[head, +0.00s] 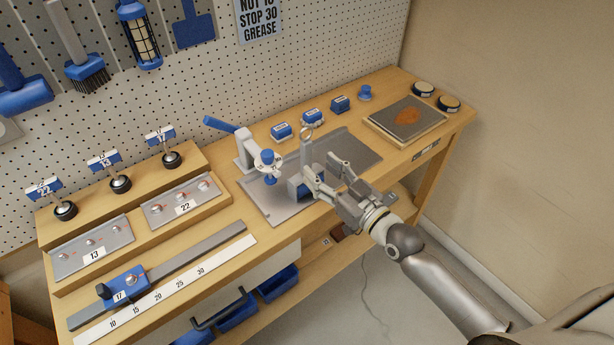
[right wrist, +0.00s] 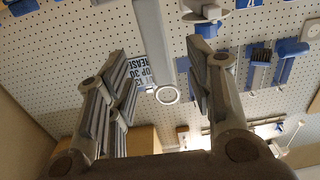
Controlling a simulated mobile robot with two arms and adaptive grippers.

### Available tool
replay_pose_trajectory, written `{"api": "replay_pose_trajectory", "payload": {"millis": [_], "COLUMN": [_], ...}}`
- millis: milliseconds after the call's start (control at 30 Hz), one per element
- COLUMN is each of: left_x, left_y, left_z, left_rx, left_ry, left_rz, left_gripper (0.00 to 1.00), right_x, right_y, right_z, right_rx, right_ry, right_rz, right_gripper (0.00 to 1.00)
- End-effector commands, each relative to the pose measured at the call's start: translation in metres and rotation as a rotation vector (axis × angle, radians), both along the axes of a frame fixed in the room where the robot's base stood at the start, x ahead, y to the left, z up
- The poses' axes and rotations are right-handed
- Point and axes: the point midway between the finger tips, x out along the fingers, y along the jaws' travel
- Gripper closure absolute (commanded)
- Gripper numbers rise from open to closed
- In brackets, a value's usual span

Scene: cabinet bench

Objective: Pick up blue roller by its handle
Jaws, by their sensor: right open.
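The blue roller (head: 294,188) stands on the grey metal plate (head: 262,204) on the bench, partly hidden behind my right gripper. Its flat grey handle (head: 306,153) rises upright and ends in a ring (head: 306,132). My right gripper (head: 321,169) is open, just right of the handle in the head view. In the right wrist view the handle (right wrist: 152,45) and its ring show between the two open fingers (right wrist: 165,80), apart from both. The roller body is out of that view. My left gripper is not in view.
A toggle clamp with a blue lever (head: 222,125) stands just left of the roller. Small blue blocks (head: 312,117) line the back. A board with a rusty patch (head: 405,118) lies at right. Numbered fixtures (head: 92,250) and a slider rail fill the left.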

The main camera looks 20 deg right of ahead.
Motion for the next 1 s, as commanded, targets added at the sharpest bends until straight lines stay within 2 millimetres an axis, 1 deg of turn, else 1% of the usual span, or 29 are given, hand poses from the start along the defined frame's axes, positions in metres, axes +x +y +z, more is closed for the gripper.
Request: {"api": "replay_pose_trajectory", "payload": {"millis": [33,100,267,467,600,700,900,933,1000], "left_x": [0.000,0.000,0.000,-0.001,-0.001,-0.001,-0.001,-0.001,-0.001], "left_y": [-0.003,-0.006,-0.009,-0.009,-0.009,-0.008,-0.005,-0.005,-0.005], "left_z": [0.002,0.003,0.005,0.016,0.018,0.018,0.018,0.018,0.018], "left_rx": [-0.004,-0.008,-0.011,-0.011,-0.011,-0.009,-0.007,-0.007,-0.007], "left_ry": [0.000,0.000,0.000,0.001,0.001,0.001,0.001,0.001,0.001], "left_rz": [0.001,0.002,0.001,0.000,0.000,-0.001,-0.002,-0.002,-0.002], "left_gripper": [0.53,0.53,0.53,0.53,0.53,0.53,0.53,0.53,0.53], "right_x": [0.006,0.011,0.019,0.045,0.059,0.064,0.064,0.064,0.064], "right_y": [0.003,0.005,0.007,0.013,0.018,0.020,0.020,0.020,0.020], "right_z": [0.001,0.001,0.002,0.004,0.002,0.002,0.001,0.001,0.001], "right_rx": [0.001,0.001,0.000,0.001,0.000,0.000,0.000,0.000,0.000], "right_ry": [-0.001,-0.001,0.000,-0.001,0.000,0.000,0.001,0.001,0.001], "right_rz": [0.000,0.000,0.001,0.000,0.000,0.001,0.001,0.001,0.001], "right_gripper": [0.52,0.52,0.52,0.52,0.52,0.52,0.52,0.53,0.62]}}
